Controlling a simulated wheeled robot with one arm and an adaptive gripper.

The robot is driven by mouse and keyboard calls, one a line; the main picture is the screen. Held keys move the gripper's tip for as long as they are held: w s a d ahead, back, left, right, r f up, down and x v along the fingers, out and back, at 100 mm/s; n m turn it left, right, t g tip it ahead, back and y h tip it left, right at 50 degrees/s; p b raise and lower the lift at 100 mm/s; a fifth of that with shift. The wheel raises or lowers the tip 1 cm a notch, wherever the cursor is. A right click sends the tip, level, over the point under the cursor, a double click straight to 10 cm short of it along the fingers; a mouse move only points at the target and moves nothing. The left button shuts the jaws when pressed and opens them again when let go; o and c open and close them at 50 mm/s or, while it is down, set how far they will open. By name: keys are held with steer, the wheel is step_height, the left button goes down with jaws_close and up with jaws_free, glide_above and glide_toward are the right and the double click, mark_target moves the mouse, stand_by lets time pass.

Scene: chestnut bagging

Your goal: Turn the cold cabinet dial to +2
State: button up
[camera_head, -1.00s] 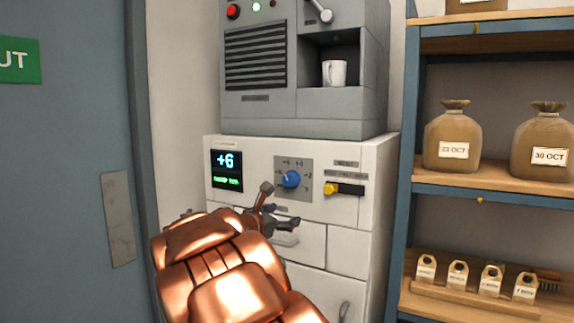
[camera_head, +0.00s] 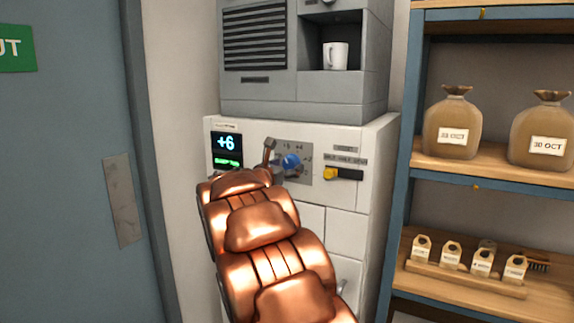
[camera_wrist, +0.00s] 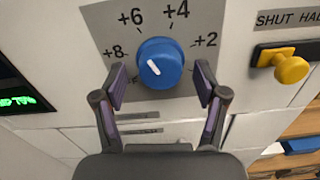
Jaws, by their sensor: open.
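The blue dial (camera_head: 291,161) is on a grey scale plate on the white cold cabinet's front. In the wrist view the dial (camera_wrist: 161,63) has a white mark slanting to the upper left, on the +6 and +8 side. The +2 label (camera_wrist: 205,40) is at the plate's upper right. The cabinet display (camera_head: 226,143) reads +6. My gripper (camera_wrist: 160,72) is open, one finger left and one right of the dial, with gaps visible; I cannot tell how near it is in depth. In the head view my gripper (camera_head: 274,160) partly covers the plate's left side.
A yellow knob (camera_wrist: 291,69) on a black bar sits right of the dial. Below are cabinet drawers. A grey machine (camera_head: 305,107) with a white mug (camera_head: 336,56) stands on top. A shelf (camera_head: 480,172) with sacks is at right, a grey door (camera_head: 65,180) at left.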

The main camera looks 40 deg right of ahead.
steer(key=shift+d, duration=0.15)
steer(key=c, duration=1.1)
steer(key=shift+c, duration=0.2)
